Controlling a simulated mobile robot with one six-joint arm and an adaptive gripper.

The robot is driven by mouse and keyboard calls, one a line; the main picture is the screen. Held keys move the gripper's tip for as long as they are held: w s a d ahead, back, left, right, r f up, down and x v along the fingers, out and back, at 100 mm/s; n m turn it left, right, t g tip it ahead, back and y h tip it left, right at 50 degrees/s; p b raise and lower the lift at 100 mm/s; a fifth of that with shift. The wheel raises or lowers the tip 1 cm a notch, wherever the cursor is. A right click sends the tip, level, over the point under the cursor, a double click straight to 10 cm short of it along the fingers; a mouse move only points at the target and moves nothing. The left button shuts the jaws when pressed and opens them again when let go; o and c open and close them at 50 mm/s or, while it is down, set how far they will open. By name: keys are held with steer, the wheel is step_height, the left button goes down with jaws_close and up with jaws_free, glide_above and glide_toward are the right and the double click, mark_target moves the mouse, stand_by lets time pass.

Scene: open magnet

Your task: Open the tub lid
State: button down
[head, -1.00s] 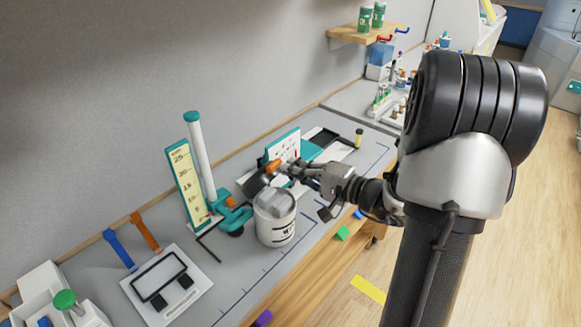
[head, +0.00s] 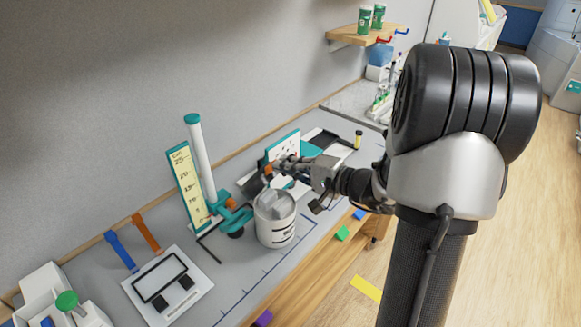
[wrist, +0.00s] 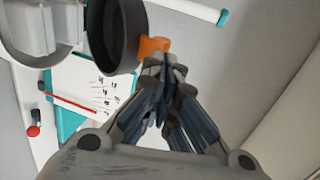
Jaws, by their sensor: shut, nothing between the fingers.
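The white tub (head: 276,232) stands on the grey bench, its mouth uncovered, with pale translucent blocks inside. Its dark round lid (head: 253,186) is swung up at the tub's far left side, tilted open. In the wrist view the lid (wrist: 117,40) shows its hollow underside beside the tub's rim (wrist: 17,52). An orange tab (wrist: 154,46) sticks out from the lid's edge. My gripper (wrist: 164,64) is shut and empty, its fingertips right at the tab; I cannot tell whether they touch it. In the head view my gripper (head: 284,166) is above and behind the tub.
A teal-based stand (head: 236,220) with a white tube and yellow scale (head: 187,185) stands close left of the tub. A white board (head: 283,147) is behind my gripper. A white panel with a black frame (head: 165,282) lies at front left. Bare bench lies right of the tub.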

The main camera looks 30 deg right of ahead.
steer(key=w+a+r+g+p, duration=0.1)
steer(key=w+p, duration=0.1)
steer(key=w+a+r+g+h+p, duration=0.1)
steer(key=w+p, duration=0.1)
steer(key=w+a+r+g+h+p, duration=0.1)
steer(key=w+g+p, duration=0.1)
steer(key=p, duration=0.1)
steer(key=shift+w+a+r, duration=0.2)
steer(key=shift+w+r, duration=0.1)
steer(key=shift+w, duration=0.05)
steer(key=shift+w+a+g+p, duration=0.2)
steer(key=shift+w+g+p, duration=0.25)
steer(key=shift+p, duration=0.4)
steer(key=shift+w+a+f+g+h+p, duration=0.2)
steer(key=shift+w+g+h+p, duration=0.1)
steer(key=shift+w+p, duration=0.1)
